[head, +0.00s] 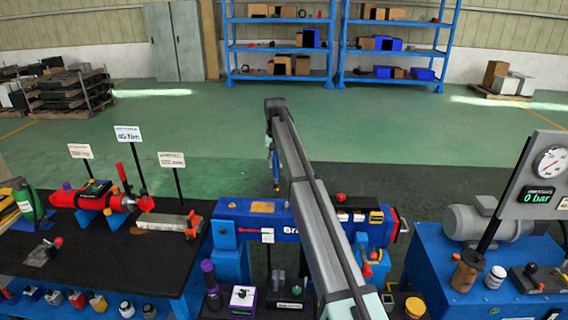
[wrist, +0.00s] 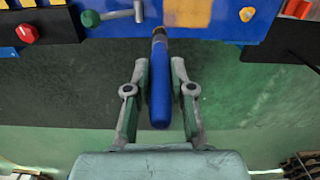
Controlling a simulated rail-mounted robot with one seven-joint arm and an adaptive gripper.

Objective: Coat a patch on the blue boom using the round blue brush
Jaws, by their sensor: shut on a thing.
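The blue boom (head: 230,209) lies across the workstation in the middle of the head view, with a tan patch (head: 262,207) on its top left part. In the wrist view the boom (wrist: 225,22) fills the top edge and the patch (wrist: 187,12) shows there. My gripper (wrist: 158,68) is shut on the round blue brush (wrist: 160,95), its handle between the two fingers. In the head view the brush (head: 275,168) hangs roughly upright behind the boom, its tip apart from the patch. The bristles are hard to make out.
A bench at left holds a red cylinder (head: 92,197) and sign posts. A gauge panel (head: 545,175) and grey motor (head: 487,222) stand at right. A green-ended handle (wrist: 92,18) is on the boom near the brush. The floor behind is clear.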

